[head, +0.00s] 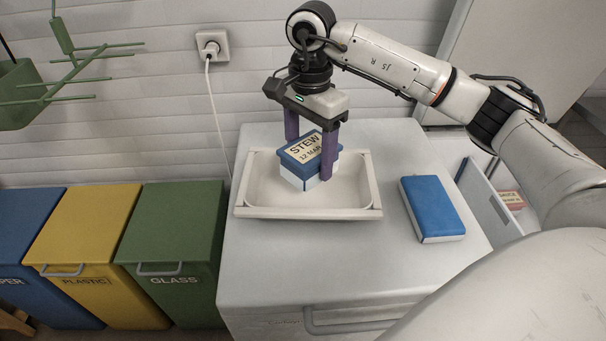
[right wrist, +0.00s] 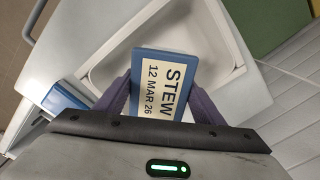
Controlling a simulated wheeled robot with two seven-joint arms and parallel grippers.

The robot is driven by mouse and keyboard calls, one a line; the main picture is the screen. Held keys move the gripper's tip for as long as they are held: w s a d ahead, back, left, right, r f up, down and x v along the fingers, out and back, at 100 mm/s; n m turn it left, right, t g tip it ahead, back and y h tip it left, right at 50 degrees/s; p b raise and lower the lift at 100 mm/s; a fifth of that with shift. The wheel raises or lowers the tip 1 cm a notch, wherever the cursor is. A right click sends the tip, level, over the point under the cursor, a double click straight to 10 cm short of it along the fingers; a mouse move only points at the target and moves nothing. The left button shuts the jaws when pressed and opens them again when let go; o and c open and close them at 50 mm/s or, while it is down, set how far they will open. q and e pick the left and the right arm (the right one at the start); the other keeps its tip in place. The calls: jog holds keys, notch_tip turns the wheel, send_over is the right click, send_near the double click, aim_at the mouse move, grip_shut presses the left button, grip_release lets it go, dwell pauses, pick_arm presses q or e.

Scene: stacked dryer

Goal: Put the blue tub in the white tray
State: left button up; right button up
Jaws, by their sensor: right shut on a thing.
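The blue tub (head: 299,166) has a blue lid, a pale lower body and a label reading STEW 12 MAR. It is over the white tray (head: 265,213), within its rim; I cannot tell whether it touches the tray floor. My right gripper (head: 312,155) comes down from above with its purple fingers on either side of the tub, shut on it. In the right wrist view the tub (right wrist: 160,85) shows between the fingers (right wrist: 160,100), with the tray (right wrist: 109,77) beyond it. My left gripper is not in view.
A blue-topped box (head: 432,205) lies right of the tray on the white appliance top (head: 265,270). An open drawer (head: 490,205) is at the right. Blue, yellow and green bins (head: 175,240) stand at the left. A white cord (head: 215,120) hangs from a wall socket.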

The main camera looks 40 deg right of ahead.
aim_at(309, 148)
jog(key=shift+f, duration=3.1)
jog(key=o, duration=1.4)
jog(key=shift+c, duration=0.2)
notch_tip(309, 148, up, 12)
jog(key=shift+r, duration=0.15)
